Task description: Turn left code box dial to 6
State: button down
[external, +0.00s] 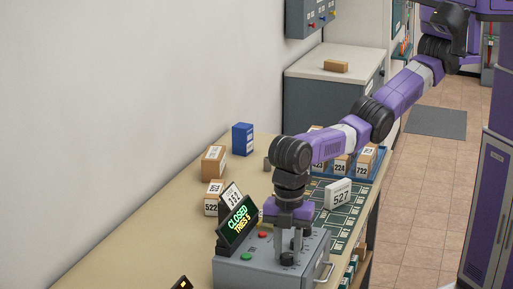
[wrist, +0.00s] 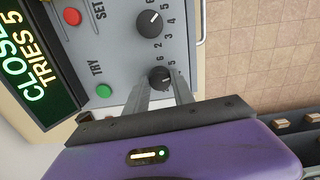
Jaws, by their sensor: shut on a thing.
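The code box (external: 235,272) is a grey console on the table with a lit display (external: 238,222) reading "CLOSED TRIES 5". In the wrist view two black dials show: the left dial (wrist: 160,77) and another dial (wrist: 149,21) above it. My gripper (wrist: 161,84) points down at the box with its fingers on either side of the left dial, shut on it. In the external view my gripper (external: 290,255) hides much of the dials.
A red button (wrist: 72,16) and a green button (wrist: 104,91) sit beside the dials. A metal handle (external: 326,262) is on the box's right side. A blue box (external: 243,139) is farther back.

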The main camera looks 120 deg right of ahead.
aim_at(287, 255)
jog(key=n, duration=0.6)
jog(key=shift+n, duration=0.3)
jog(key=n+b, duration=0.1)
jog(key=n, duration=0.4)
jog(key=shift+n, duration=0.3)
jog(key=c, duration=1.1)
grip_release()
jog(key=shift+r+b, duration=0.55)
jog(key=shift+r, duration=3.4)
